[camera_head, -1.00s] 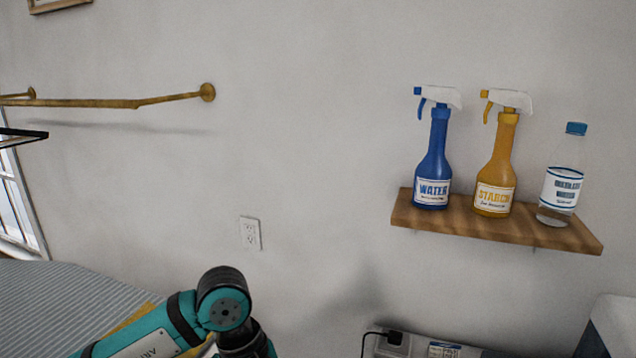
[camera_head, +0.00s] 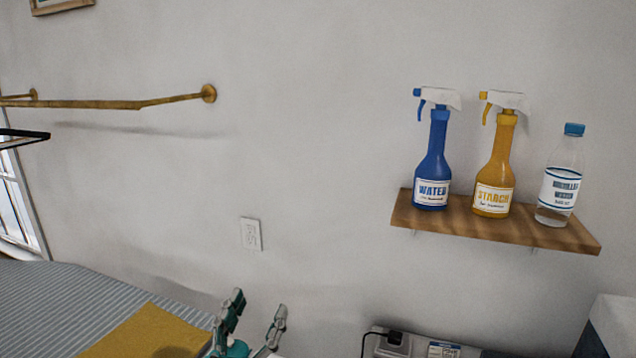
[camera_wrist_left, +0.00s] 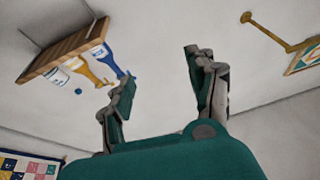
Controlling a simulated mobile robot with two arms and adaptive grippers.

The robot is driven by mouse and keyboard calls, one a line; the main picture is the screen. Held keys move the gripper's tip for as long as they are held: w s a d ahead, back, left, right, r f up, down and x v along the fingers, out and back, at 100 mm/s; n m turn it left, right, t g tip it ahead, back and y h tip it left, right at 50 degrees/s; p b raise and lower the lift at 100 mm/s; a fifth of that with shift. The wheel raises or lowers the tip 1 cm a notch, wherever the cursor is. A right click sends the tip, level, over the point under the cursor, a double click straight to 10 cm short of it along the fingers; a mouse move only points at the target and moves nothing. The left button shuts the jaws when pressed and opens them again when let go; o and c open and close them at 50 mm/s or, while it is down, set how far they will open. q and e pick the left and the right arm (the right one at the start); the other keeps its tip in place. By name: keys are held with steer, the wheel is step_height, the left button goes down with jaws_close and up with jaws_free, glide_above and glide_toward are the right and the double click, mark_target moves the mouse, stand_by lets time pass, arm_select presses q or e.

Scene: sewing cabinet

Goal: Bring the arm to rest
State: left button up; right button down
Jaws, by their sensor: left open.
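My left gripper (camera_head: 254,312) shows at the bottom of the head view, its two teal and grey fingers pointing up and spread apart. It is open, with nothing between the fingers. In the left wrist view the same open fingers (camera_wrist_left: 160,85) stand in front of bare wall. The gripper is below and left of the wall shelf and touches nothing that I can see. Most of my left arm is out of the head view. My right gripper is not in view.
A wooden shelf (camera_head: 500,228) on the right holds a blue water sprayer (camera_head: 433,165), a yellow starch sprayer (camera_head: 496,170) and a clear bottle (camera_head: 560,180). A yellow cloth (camera_head: 140,332) lies on a striped surface (camera_head: 50,300).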

arm_select(q)
steer(key=s+a+f+n+g+y, duration=0.2)
steer(key=a+f+g+y, duration=0.2)
steer(key=f, duration=0.5)
steer(key=s+a+f+n+g+y, duration=0.25)
steer(key=a+f, duration=0.25)
steer(key=f, duration=0.4)
steer(key=s+a+f+m+g, duration=0.1)
steer(key=s+f+g, duration=0.45)
steer(key=s, duration=0.45)
steer(key=s+a+f+m+g, duration=0.1)
steer(key=s+f+g, duration=0.5)
steer(key=s, duration=0.4)
step_height(320, 180, down, 30)
steer(key=s+b, duration=0.1)
steer(key=s, duration=0.1)
steer(key=s+a+f+g+b, duration=0.1)
steer(key=s+a+f, duration=0.2)
steer(key=s+f, duration=1.2)
steer(key=shift+s+f+m+g, duration=0.35)
steer(key=shift+f+g, duration=0.05)
steer(key=shift+f, duration=0.15)
